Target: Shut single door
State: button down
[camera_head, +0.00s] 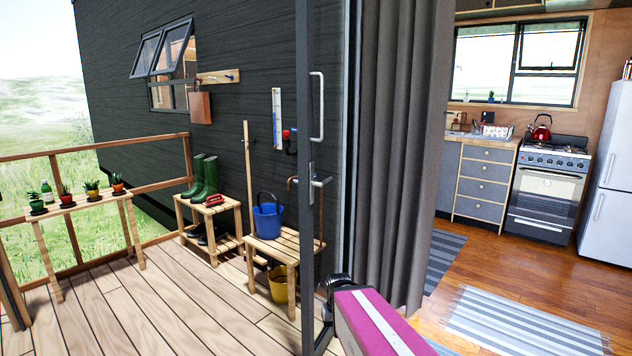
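The single door (306,150) is a glass door with a dark frame. It stands open at the centre, swung out over the wooden deck, and I see it at a steep angle. It has a long pale pull handle (319,106) and a lever handle (317,182) below. My magenta arm with a white stripe enters from the bottom centre. Its dark far end (336,286) shows near the lower part of the door. I cannot tell whether it touches the door, and no separate fingers can be made out.
A grey curtain (396,150) hangs right of the door. Inside, the wood floor (445,312) has striped rugs (520,322). A stove (548,190) and fridge (610,180) stand at the back. On the deck (150,310), a slatted bench (280,250) with a blue bucket (267,220) stands beyond the door.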

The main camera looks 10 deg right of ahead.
aim_at(304, 9)
jog(key=i+j+z, duration=0.15)
jog(key=j, duration=0.15)
jog(key=i+j+z, duration=0.15)
jog(key=j, duration=0.2)
jog(key=i+j+z, duration=0.15)
jog(key=j, duration=0.2)
jog(key=j+z, duration=0.2)
jog(key=j, duration=0.15)
